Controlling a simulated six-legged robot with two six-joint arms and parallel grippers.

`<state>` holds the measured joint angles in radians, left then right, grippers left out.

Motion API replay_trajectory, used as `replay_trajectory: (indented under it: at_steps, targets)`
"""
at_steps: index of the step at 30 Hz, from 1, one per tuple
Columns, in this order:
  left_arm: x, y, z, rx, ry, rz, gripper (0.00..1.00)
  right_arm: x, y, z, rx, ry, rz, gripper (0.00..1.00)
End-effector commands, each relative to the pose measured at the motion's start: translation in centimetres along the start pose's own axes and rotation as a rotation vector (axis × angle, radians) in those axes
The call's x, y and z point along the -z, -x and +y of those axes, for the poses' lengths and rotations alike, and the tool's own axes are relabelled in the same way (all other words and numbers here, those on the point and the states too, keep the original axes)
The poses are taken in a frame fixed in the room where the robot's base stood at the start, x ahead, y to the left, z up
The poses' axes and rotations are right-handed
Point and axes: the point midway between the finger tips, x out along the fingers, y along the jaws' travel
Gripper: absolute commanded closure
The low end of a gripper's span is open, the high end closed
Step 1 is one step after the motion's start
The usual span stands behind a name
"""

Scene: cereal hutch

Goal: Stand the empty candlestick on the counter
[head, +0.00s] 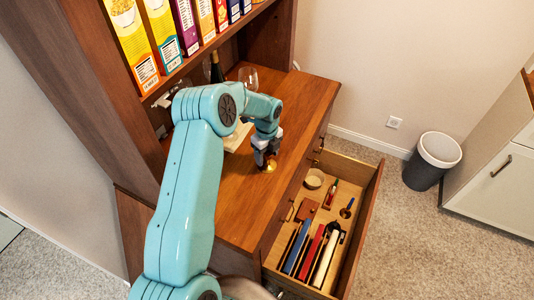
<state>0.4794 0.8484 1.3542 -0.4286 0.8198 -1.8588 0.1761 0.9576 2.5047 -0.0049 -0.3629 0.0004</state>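A small brass-coloured piece, which looks like the candlestick (270,167), shows at the wooden counter (240,205), right under my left gripper (267,160). Only its low, round golden part is visible; the gripper hides the rest. It looks upright, at or just above the counter surface; I cannot tell whether it touches. My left gripper points down over it, with its fingers at the piece, but I cannot see whether they are shut on it. My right gripper is out of view.
An open drawer (372,200) juts out right of the counter, holding a small round bowl (313,179), a brown item (307,210) and several long flat items. Cereal boxes (160,30) fill the shelf above. A glass (248,76) stands behind. The front counter is clear.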

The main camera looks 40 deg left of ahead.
Motion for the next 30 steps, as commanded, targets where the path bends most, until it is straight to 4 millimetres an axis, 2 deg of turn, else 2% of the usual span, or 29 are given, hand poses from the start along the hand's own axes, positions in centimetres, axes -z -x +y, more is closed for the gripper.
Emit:
replay_trajectory:
  at_steps: [7, 11, 24, 30]
  targets:
    - [0.0, 0.1, 0.0, 0.000, 0.000, 0.000, 0.40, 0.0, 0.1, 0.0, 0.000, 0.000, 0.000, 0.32]
    - [0.0, 0.9, -0.1, 0.002, 0.000, -0.001, 0.40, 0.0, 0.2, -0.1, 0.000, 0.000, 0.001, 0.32]
    - [0.0, 10.2, -0.1, 0.003, 0.000, -0.002, 0.40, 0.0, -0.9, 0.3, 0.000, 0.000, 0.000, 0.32]
    - [0.0, 12.2, 0.0, 0.001, 0.000, 0.000, 0.40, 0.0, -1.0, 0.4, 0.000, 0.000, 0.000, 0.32]
